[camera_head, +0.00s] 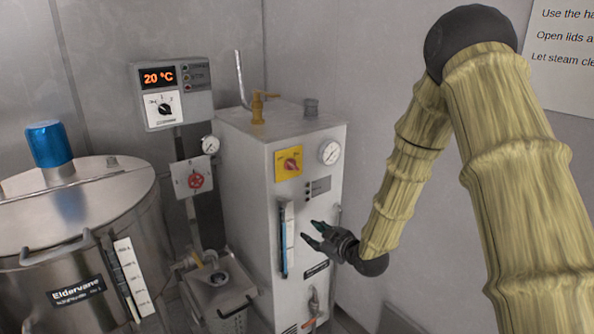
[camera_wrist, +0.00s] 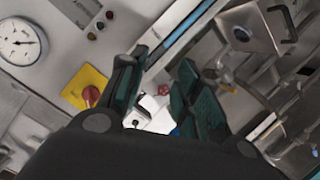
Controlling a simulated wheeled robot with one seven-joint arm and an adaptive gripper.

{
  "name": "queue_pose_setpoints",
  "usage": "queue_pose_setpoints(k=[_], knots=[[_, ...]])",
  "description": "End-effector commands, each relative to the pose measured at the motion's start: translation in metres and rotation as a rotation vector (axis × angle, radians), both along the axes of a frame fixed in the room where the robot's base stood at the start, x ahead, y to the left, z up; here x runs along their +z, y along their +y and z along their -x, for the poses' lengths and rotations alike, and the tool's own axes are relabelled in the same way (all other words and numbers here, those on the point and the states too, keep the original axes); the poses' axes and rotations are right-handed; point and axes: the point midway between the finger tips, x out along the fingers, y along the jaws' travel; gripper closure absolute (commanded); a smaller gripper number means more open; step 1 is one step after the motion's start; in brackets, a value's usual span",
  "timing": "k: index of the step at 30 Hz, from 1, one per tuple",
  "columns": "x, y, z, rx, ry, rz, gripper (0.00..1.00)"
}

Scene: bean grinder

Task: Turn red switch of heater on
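The heater (camera_head: 260,170) is a tall light metal cabinet in the middle of the head view. Its red switch (camera_head: 291,164) is a rotary knob on a yellow plate (camera_head: 281,173), high on the front face. In the wrist view the red switch (camera_wrist: 91,94) shows left of the fingers, on its yellow plate (camera_wrist: 76,97). My gripper (camera_head: 309,235) is in front of the heater, below and a little right of the switch, and apart from it. In the wrist view my gripper (camera_wrist: 155,85) has its dark green fingers spread, with nothing held between them.
A pressure gauge (camera_head: 330,152) sits right of the switch, and a blue level tube (camera_head: 284,240) below it. A control box reading 20 °C (camera_head: 165,90) hangs behind on the left. A red valve wheel (camera_head: 195,181) is below that box. A steel vessel (camera_head: 80,210) stands at left.

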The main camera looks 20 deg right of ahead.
Motion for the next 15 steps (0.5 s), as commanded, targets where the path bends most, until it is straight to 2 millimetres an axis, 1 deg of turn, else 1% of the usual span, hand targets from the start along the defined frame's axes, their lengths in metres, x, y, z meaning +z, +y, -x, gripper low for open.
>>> queue_pose_setpoints(k=[1,2,3,6,9,10,12,15], knots=[[0.032,-0.006,-0.014,0.017,-0.077,0.022,0.67],[0.048,-0.009,-0.020,0.030,-0.116,0.038,0.67],[0.068,-0.012,-0.027,0.043,-0.165,0.057,0.67],[0.108,-0.019,-0.038,0.069,-0.262,0.098,0.67],[0.134,-0.023,-0.044,0.086,-0.326,0.125,0.67],[0.139,-0.024,-0.044,0.088,-0.337,0.130,0.67],[0.147,-0.025,-0.047,0.092,-0.357,0.139,0.67],[0.151,-0.024,-0.052,0.094,-0.366,0.144,0.67]])
